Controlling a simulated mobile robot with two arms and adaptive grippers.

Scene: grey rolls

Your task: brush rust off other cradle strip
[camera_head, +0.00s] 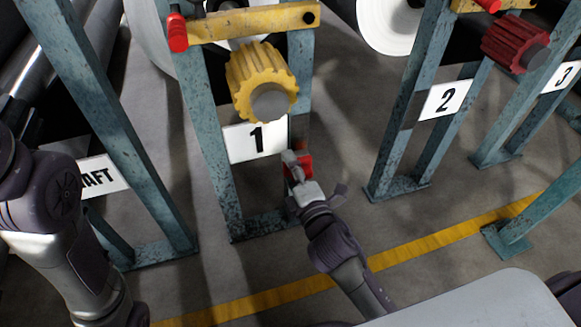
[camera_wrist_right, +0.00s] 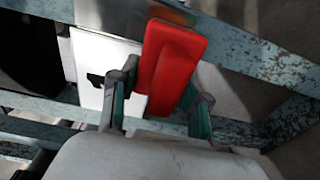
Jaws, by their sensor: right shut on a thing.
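My right gripper (camera_head: 299,176) is shut on a red brush (camera_head: 304,164) at the right post of the stand marked 1. In the right wrist view the red brush (camera_wrist_right: 172,62) sits between the two fingers of the right gripper (camera_wrist_right: 158,108). Its working face is turned away, and I cannot tell whether it touches the post. A brownish, rust-like strip (camera_head: 302,130) shows on that post just above the brush. My left arm enters from the left, but its gripper is not visible.
The number 1 plate (camera_head: 255,140) hangs beside the brush, below a yellow ribbed knob (camera_head: 262,80). Stand 2 has its own plate (camera_head: 445,99) to the right. A yellow floor line (camera_head: 430,244) crosses in front. Open floor lies between stands 1 and 2.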

